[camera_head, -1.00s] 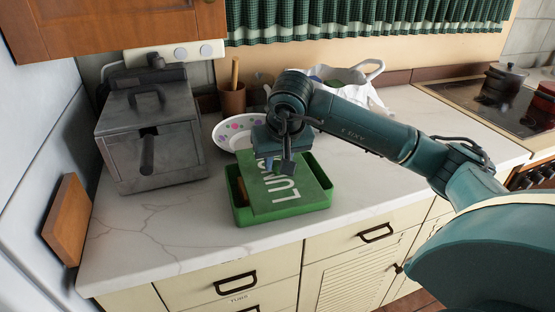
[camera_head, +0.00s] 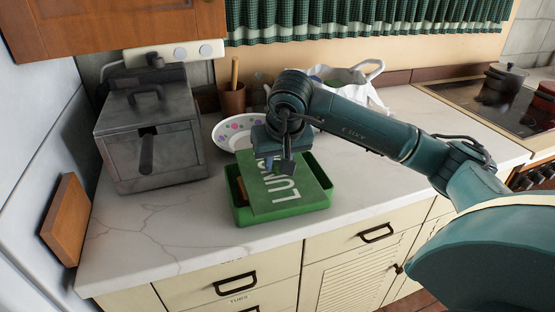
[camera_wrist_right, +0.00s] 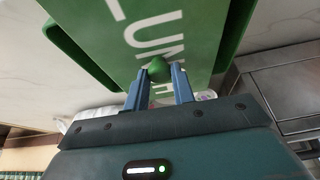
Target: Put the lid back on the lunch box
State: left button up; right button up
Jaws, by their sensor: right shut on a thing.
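The green lunch box (camera_head: 290,214) sits on the counter near its front edge. Its lid (camera_head: 306,190), a flat green panel with white "LUNCH" lettering, is over the box, turned askew to the rim. A gap at the left shows the inside and something brown. My right gripper (camera_head: 280,166) is over the far part of the lid. In the right wrist view its two blue fingers (camera_wrist_right: 159,85) are shut on the lid's round green knob (camera_wrist_right: 157,68). I cannot tell whether the lid touches the rim. My left gripper is not in view.
A grey metal fryer (camera_head: 150,135) stands to the left. A dotted plate (camera_head: 228,132), a brown pot (camera_head: 233,100) and a white bag (camera_head: 368,90) are behind the box. A wooden board (camera_head: 66,220) leans at the far left. The counter (camera_head: 150,235) is clear front left.

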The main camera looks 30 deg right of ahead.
jog(key=o, duration=1.1)
jog(key=shift+c, duration=0.2)
jog(key=shift+o, duration=0.4)
jog(key=o, duration=0.4)
jog(key=shift+r+p, duration=2.4)
jog(key=shift+r, duration=1.15)
jog(key=shift+c, duration=0.2)
jog(key=shift+c, duration=1.4)
grip_shut()
